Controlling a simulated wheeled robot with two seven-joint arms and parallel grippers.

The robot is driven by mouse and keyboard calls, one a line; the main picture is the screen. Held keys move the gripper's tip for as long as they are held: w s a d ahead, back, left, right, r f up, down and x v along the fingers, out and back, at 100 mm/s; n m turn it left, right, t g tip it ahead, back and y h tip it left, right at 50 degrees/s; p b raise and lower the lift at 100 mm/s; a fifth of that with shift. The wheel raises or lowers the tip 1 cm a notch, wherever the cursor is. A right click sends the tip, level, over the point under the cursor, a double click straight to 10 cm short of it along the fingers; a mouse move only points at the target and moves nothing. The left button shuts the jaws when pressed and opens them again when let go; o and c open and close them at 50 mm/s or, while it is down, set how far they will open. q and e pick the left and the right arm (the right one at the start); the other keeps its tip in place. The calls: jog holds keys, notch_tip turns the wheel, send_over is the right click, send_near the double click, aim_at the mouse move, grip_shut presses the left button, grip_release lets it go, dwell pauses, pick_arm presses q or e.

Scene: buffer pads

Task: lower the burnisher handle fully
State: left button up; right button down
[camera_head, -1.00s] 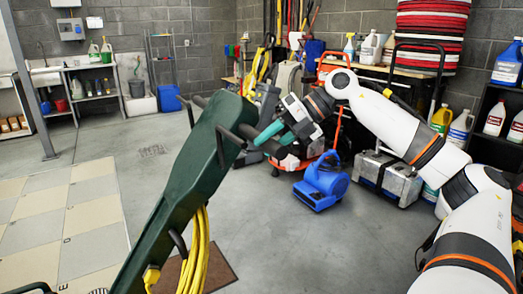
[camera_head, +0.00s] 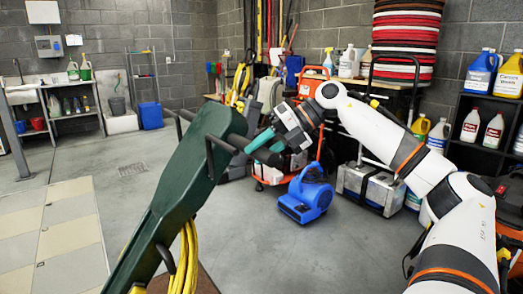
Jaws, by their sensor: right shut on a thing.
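The burnisher handle (camera_head: 190,172) is a dark green column. It leans up and to the right from the bottom left of the head view, with black bars and grips near its top. It is still raised at a slant. My right gripper (camera_head: 265,146), with teal fingers, is shut on the black grip on the right side of the handle's top. The fingers hide part of that grip. The burnisher's base is out of view below. My left gripper is not in view.
A yellow cord (camera_head: 186,262) hangs from the handle. A blue blower (camera_head: 306,195) stands on the floor beyond my gripper, with a grey metal case (camera_head: 372,188) to its right. Shelves of bottles (camera_head: 489,125) stand at the right. Open floor lies between.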

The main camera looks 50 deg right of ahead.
jog(key=c, duration=1.3)
grip_release()
jog(key=shift+f, duration=0.25)
jog(key=shift+o, duration=1.2)
jog(key=shift+w, duration=0.2)
jog(key=shift+s+r, duration=0.1)
jog(key=shift+s+d+r, duration=0.25)
jog(key=shift+d, duration=0.1)
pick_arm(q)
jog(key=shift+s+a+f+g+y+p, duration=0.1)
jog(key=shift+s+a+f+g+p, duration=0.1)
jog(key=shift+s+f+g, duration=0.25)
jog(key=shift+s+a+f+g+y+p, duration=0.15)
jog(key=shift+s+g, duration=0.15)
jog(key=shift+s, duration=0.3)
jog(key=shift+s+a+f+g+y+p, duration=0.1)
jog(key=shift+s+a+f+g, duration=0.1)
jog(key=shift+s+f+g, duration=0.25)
pick_arm(e)
jog(key=v, duration=1.1)
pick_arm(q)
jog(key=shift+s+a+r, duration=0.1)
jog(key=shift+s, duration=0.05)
pick_arm(e)
jog(key=shift+a+f, duration=0.1)
jog(key=shift+f, duration=0.05)
